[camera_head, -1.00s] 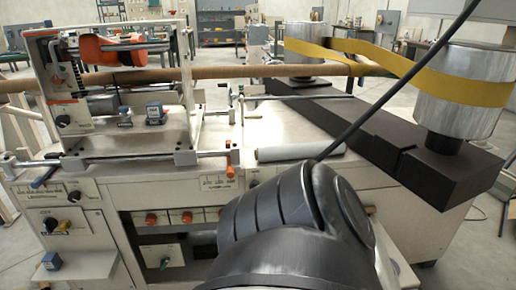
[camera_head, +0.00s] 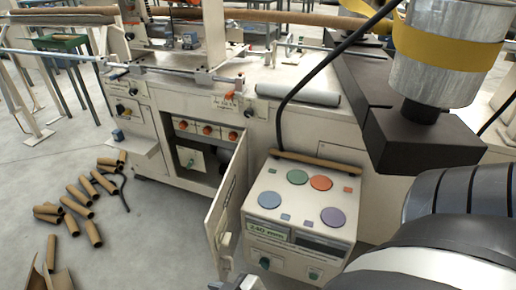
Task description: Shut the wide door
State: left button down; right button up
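A pale door (camera_head: 228,195) stands wide open on the front of the machine cabinet, hinged at the right side of the opening and swung out toward me. A light handle-like piece (camera_head: 226,243) sits near its lower free edge. The open compartment (camera_head: 195,160) behind it shows orange knobs and a dark interior. My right arm comes in from the lower right as black and white links. A small grey part (camera_head: 240,283) at the bottom edge may be my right gripper, cut off and unclear; I cannot tell whether it touches the door. My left gripper is out of view.
A control box (camera_head: 305,205) with coloured round pads stands just right of the door. Cardboard tubes (camera_head: 85,190) lie scattered on the floor at left. A dark beam with a metal drum (camera_head: 445,60) and yellow belt overhangs at right.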

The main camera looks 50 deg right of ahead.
aim_at(224, 214)
jog(key=z, duration=1.2)
jog(key=i, duration=0.5)
jog(key=u, duration=0.25)
jog(key=k, duration=0.45)
jog(key=z, duration=0.6)
